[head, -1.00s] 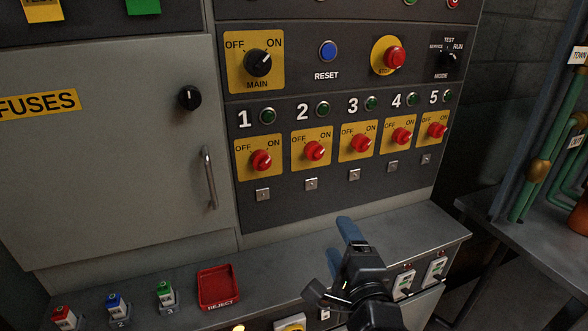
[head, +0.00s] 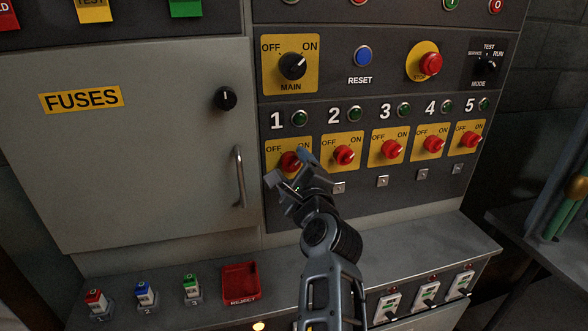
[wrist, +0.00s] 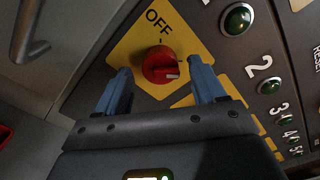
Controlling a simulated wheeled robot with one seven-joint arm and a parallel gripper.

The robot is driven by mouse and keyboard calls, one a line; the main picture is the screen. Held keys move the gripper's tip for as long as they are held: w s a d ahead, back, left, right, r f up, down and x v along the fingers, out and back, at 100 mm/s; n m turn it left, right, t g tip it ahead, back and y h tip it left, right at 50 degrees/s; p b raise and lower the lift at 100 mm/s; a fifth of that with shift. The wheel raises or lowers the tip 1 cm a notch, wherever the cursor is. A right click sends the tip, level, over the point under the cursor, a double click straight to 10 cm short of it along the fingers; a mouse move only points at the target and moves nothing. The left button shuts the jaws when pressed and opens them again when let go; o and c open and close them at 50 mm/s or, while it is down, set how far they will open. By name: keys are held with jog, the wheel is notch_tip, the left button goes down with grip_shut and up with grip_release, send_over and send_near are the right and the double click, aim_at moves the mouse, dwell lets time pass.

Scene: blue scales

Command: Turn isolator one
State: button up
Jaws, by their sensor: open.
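Isolator one is a red rotary knob (head: 289,160) on a yellow OFF/ON plate below the number 1, partly behind my gripper in the head view. In the wrist view the knob (wrist: 158,63) shows between the two blue fingertips, with clear gaps on both sides. Its white mark points right, away from the OFF label; the ON label is hidden there. My gripper (wrist: 160,72) is open and empty in front of the plate. In the head view my gripper (head: 288,169) reaches up to it from below right. I cannot tell how far the fingertips are from the panel.
Isolator two (head: 344,155) sits close on the right, with more red knobs beyond. A cabinet door handle (head: 239,176) projects on the left. A green lamp (head: 299,118) is above. The ledge below carries a red reject tray (head: 241,282) and several switches.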

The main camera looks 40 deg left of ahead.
jog(key=shift+w+a, duration=0.3)
jog(key=c, duration=1)
jog(key=shift+c, duration=0.2)
